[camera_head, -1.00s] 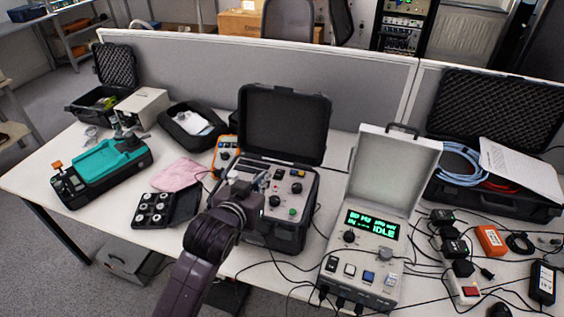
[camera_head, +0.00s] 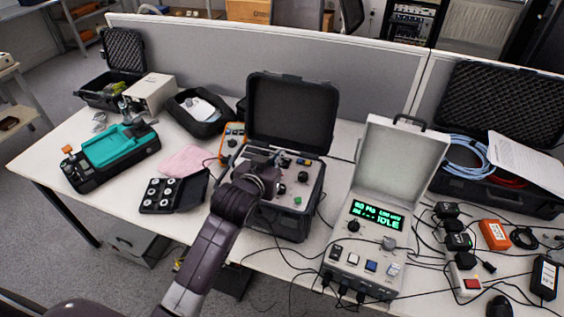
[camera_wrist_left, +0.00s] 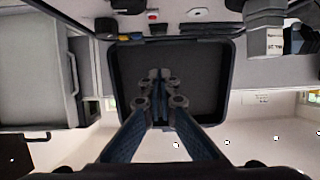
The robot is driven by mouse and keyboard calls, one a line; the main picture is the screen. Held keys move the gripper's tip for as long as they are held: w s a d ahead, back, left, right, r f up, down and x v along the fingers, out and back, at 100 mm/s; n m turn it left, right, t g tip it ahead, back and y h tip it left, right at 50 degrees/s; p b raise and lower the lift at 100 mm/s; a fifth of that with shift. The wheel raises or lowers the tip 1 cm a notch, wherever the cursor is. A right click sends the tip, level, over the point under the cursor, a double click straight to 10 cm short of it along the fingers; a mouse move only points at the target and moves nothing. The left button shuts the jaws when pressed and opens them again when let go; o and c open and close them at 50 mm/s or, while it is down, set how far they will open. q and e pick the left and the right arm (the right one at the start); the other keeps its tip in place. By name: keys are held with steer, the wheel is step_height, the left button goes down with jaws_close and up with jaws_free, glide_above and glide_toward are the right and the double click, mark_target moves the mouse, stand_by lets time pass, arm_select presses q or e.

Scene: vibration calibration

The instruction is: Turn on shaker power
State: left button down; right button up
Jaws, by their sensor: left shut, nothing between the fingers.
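A black open case (camera_head: 285,224) with a grey control panel (camera_head: 312,180) of knobs and buttons stands mid-table. Its dark padded lid (camera_head: 290,115) is raised behind the panel. My right gripper is not in view.
Loose cables run in front of the units. A power strip (camera_head: 466,281) with a red switch lies at the right, near an orange box (camera_head: 494,235). A teal device (camera_head: 118,147), a pink cloth (camera_head: 188,161) and a black tray (camera_head: 160,195) lie at the left.

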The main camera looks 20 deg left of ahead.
mark_target(282, 166)
arm_select(q)
steer(key=x, duration=0.4)
steer(key=f+p, duration=0.1)
steer(key=f, duration=0.2)
steer(key=shift+s+f, duration=0.15)
steer(key=shift+s, duration=0.05)
steer(key=shift+s+f, duration=0.1)
steer(key=shift+f, duration=0.3)
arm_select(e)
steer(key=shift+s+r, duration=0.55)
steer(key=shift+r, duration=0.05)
arm_select(q)
steer(key=shift+f, duration=0.1)
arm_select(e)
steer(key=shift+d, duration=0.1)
arm_select(q)
steer(key=shift+s+f, duration=0.15)
steer(key=shift+f, duration=0.3)
steer(key=shift+r, duration=0.3)
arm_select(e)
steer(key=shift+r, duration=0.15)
arm_select(q)
steer(key=shift+r+p, duration=0.7)
steer(key=shift+p, duration=0.3)
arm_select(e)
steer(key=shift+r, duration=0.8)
